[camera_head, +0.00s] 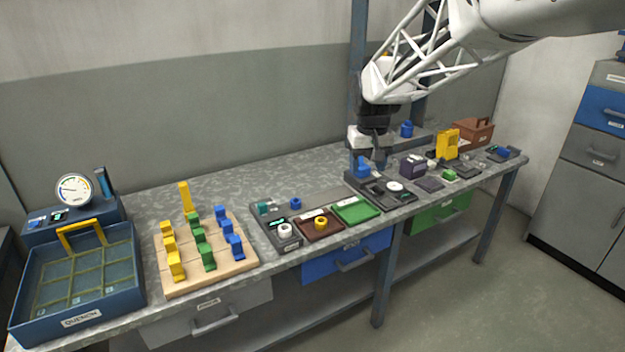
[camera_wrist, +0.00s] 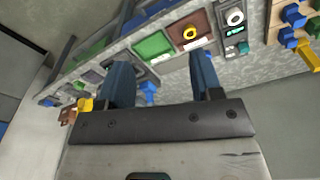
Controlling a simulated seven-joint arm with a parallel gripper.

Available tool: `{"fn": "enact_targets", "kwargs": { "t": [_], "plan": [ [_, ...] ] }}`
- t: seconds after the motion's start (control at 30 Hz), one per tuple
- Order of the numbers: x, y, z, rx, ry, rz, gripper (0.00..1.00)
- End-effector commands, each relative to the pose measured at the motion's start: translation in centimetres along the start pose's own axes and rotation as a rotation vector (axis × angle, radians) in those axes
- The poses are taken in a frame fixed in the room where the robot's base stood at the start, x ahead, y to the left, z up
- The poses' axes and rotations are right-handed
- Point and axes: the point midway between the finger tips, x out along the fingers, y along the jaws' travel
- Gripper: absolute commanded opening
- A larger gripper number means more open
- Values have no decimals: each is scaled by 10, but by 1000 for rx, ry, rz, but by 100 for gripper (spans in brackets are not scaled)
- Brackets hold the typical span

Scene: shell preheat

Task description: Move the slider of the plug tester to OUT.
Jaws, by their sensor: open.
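My gripper (camera_head: 371,155) hangs over the middle of the bench, above the back of a dark panel. It also shows in the wrist view (camera_wrist: 163,78), with its two blue-grey fingers apart and nothing held between them. A small blue part (camera_head: 361,169) stands just below the fingers at the back of the dark panel. A blue part (camera_wrist: 149,89) also shows between the fingers in the wrist view. The dark panel (camera_head: 378,193) bears a white round piece (camera_head: 395,186). I cannot tell which device is the plug tester, nor read a slider mark or OUT label.
Left of the panel lie a green tray (camera_head: 355,211), a brown tray (camera_head: 318,224) and a grey unit with a white ring. A wooden pegboard (camera_head: 215,267) and a blue quench bin (camera_head: 120,285) stand farther left. A purple box (camera_head: 412,166) and a yellow device (camera_head: 447,144) stand right.

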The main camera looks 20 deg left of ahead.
Motion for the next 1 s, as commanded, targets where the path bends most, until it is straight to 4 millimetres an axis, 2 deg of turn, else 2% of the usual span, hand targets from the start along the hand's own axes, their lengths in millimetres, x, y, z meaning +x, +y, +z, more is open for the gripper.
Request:
{"fn": "enact_targets", "kwargs": {
  "t": [0.1,0.5,1.0],
  "plan": [
    [15,-18,-30,-31,-10,-4,60],
    [70,-82,-118,-132,-38,-14,60],
    [157,-183,-207,-256,-73,-24,60]
  ]
}}
